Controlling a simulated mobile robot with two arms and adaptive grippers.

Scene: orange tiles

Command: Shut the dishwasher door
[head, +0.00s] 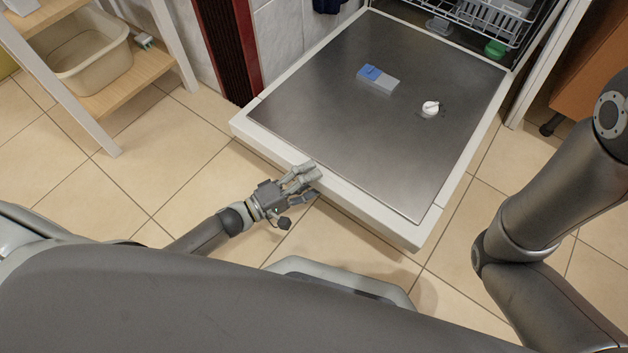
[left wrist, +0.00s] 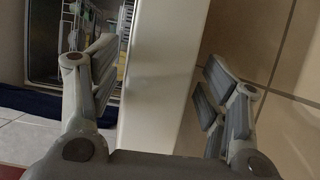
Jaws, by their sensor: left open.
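The dishwasher door (head: 380,120) is folded down open in the head view, its metal inner side up with a white rim. My left gripper (head: 312,181) is at the door's free front edge, left of its middle. In the left wrist view the door's white edge (left wrist: 165,75) runs between the two spread fingers of my left gripper (left wrist: 158,62). I cannot tell whether either finger touches the door. My right arm shows at the right of the head view, but its gripper is out of view.
The dishwasher's wire rack (head: 490,18) shows inside the opening at the top. A wooden shelf unit (head: 125,90) with a beige basin (head: 92,62) stands at left. An orange-brown cabinet (head: 590,70) is at right. The tiled floor (head: 90,195) left of the door is clear.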

